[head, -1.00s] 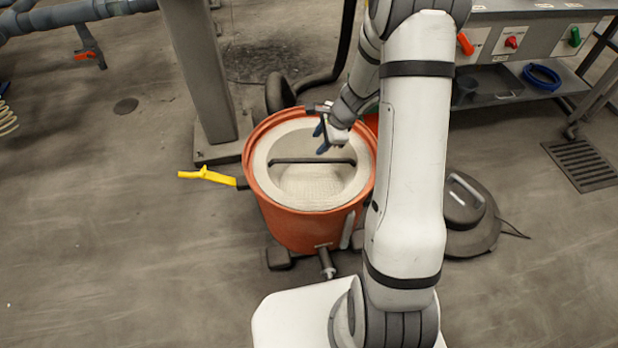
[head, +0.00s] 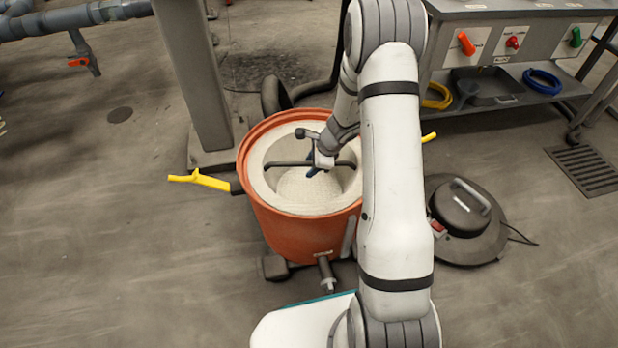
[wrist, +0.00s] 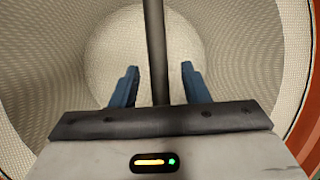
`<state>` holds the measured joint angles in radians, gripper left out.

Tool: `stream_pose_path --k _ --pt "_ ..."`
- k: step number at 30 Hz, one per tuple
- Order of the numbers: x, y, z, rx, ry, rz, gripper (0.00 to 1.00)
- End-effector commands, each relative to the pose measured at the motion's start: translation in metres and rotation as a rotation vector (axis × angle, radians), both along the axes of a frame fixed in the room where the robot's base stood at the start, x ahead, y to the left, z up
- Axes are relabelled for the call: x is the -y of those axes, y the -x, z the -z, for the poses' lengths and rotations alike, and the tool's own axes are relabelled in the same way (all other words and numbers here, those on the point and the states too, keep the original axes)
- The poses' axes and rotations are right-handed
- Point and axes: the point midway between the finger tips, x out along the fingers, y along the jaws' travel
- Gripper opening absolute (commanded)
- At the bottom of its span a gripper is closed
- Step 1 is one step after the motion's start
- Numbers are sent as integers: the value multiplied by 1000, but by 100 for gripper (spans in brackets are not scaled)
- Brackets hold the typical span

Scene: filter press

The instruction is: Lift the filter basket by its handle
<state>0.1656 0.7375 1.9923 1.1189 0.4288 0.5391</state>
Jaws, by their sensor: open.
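The filter basket (head: 271,188) is a pale mesh-walled ring sitting inside an orange tub (head: 290,232). Its dark bar handle (head: 287,164) spans the opening; in the wrist view the handle (wrist: 156,45) runs down the middle of the picture. My gripper (head: 313,170) is at the handle, over the basket's opening. In the wrist view my gripper (wrist: 158,86) is open, with one blue finger on each side of the bar. A gap shows between the bar and each finger. The handle's lower end is hidden behind the gripper body.
A yellow lever (head: 199,180) sticks out left of the tub, beside a grey post (head: 197,80). A round dark lid (head: 462,215) with a handle lies on the floor at right. A control bench (head: 510,50) stands behind. Floor at left is clear.

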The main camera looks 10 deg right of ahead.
Motion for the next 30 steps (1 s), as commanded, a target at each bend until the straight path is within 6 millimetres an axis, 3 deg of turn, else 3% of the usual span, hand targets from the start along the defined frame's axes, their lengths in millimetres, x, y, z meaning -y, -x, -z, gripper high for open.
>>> stream_pose_path --k 3,18,30 --pt "0 0 -1 0 0 -1 41" --pt "-1 0 -1 0 0 -2 1" --pt "-1 0 -2 1 0 -3 0"
